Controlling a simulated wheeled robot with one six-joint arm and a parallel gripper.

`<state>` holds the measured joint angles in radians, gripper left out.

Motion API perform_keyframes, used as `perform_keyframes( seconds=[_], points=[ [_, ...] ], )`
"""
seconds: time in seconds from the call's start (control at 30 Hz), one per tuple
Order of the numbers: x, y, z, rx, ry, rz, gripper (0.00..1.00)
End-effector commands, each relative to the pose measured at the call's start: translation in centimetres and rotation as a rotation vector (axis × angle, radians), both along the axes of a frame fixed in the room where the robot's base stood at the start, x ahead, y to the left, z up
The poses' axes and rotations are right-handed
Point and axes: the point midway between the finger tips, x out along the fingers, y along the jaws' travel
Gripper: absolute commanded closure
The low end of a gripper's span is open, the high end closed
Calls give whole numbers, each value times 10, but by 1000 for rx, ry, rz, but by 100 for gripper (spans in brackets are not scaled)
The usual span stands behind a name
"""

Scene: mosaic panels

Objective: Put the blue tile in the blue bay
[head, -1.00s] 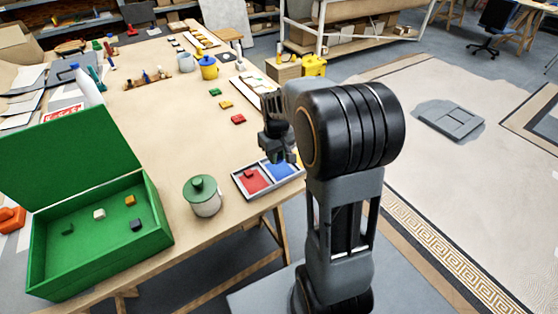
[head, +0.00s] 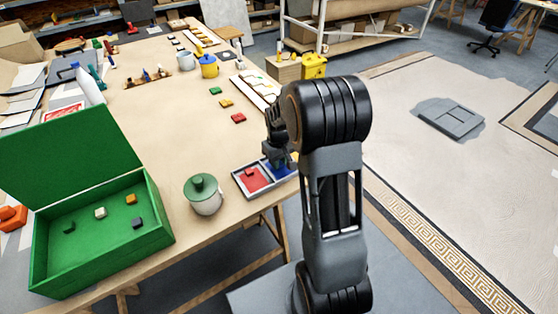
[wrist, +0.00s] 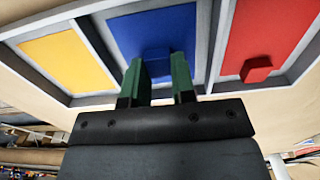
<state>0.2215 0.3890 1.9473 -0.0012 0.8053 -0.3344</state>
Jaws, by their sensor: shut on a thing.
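In the head view, my gripper (head: 277,160) is low over the blue bay (head: 292,168) of the tray. In the wrist view, its two green fingers (wrist: 163,68) are closed around a blue knob (wrist: 157,56), part of the blue tile. The blue area (wrist: 150,28) around it fills the middle compartment. I cannot tell bay floor from tile there, nor whether the tile rests on the floor. The red compartment (head: 256,180) holds a red tile with a knob (wrist: 257,68), and the yellow compartment (wrist: 68,60) shows no knob.
A green-lidded pot (head: 204,194) stands left of the tray, and an open green box (head: 100,215) with small blocks is further left. Green (head: 215,91), yellow (head: 226,104) and red (head: 238,118) tiles lie behind on the table.

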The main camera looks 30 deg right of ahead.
Motion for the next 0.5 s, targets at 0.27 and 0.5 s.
perform_keyframes(
  seconds=[0.27, 0.5],
  points=[
    [0, 0, -4, 0, 0, 0, 68],
    [0, 0, -4, 0, 1, 0, 50]
  ],
)
